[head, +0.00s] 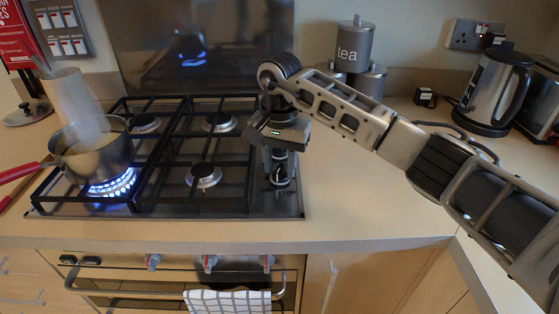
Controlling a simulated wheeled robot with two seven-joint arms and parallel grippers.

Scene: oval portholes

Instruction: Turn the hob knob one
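The black gas hob (230,207) is set into the worktop. Its control knobs (281,181) are dark with shiny rims and sit in a column on the hob's right strip. My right gripper (278,146) is over this strip, pointing down, just behind the visible knobs. It hides the rear part of the strip, and any knob there is covered. Its fingers are dark against the dark hob, so I cannot tell whether they are open or touching a knob. My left gripper is not in view.
A steaming pan (93,160) with a red handle stands over a lit blue flame at the front left. Pan supports cover the burners. A tea canister (354,42) and a kettle (493,90) stand behind. A checked towel (228,302) hangs on the oven rail.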

